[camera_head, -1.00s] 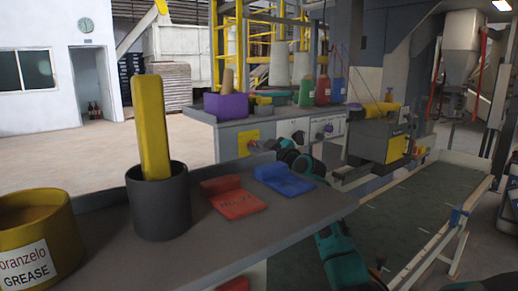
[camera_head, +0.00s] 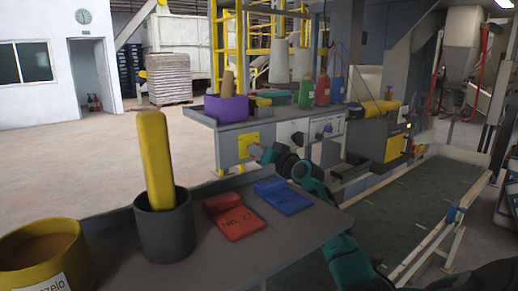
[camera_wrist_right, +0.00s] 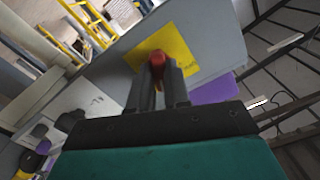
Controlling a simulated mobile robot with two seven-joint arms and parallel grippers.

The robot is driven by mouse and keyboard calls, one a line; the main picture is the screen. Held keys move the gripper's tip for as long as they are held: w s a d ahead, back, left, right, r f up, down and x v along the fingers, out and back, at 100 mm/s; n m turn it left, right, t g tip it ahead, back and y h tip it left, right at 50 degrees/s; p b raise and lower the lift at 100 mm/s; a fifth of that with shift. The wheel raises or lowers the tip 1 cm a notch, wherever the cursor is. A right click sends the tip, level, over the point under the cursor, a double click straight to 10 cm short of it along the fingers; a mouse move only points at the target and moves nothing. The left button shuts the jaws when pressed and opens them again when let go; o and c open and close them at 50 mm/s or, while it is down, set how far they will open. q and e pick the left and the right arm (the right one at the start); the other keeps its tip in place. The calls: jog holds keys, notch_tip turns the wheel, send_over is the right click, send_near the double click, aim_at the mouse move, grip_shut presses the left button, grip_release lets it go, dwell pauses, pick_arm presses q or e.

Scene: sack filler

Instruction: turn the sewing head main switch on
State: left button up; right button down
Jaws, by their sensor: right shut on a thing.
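The sewing head main switch shows as a red knob (camera_wrist_right: 157,62) on a yellow plate (camera_wrist_right: 178,52) in the right wrist view. The yellow plate also shows on the grey cabinet front in the head view (camera_head: 246,141). My right gripper (camera_wrist_right: 158,80) is shut on the red knob, its two fingers on either side of it. In the head view my right gripper (camera_head: 259,152) reaches the plate from the right and hides most of the knob. I cannot read the knob's exact setting. My left gripper is not in view.
A near shelf holds a yellow tub (camera_head: 82,252), a dark cup (camera_head: 165,232) with a yellow bar, a red block (camera_head: 234,217) and a blue block (camera_head: 284,195). A purple bin (camera_head: 226,107) and spools stand on the cabinet. A conveyor (camera_head: 420,205) lies right.

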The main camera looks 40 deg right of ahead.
jog(key=shift+m, duration=1.9)
jog(key=c, duration=1.1)
grip_release()
jog(key=shift+s, duration=0.15)
jog(key=shift+s+a+b, duration=0.1)
jog(key=shift+s+a, duration=0.15)
jog(key=shift+s, duration=1.85)
jog(key=shift+s+a+b, duration=0.1)
jog(key=shift+s+a, duration=0.15)
jog(key=shift+s, duration=1.85)
jog(key=shift+s+a+b, duration=0.1)
jog(key=shift+s+a, duration=0.15)
jog(key=shift+s, duration=1.85)
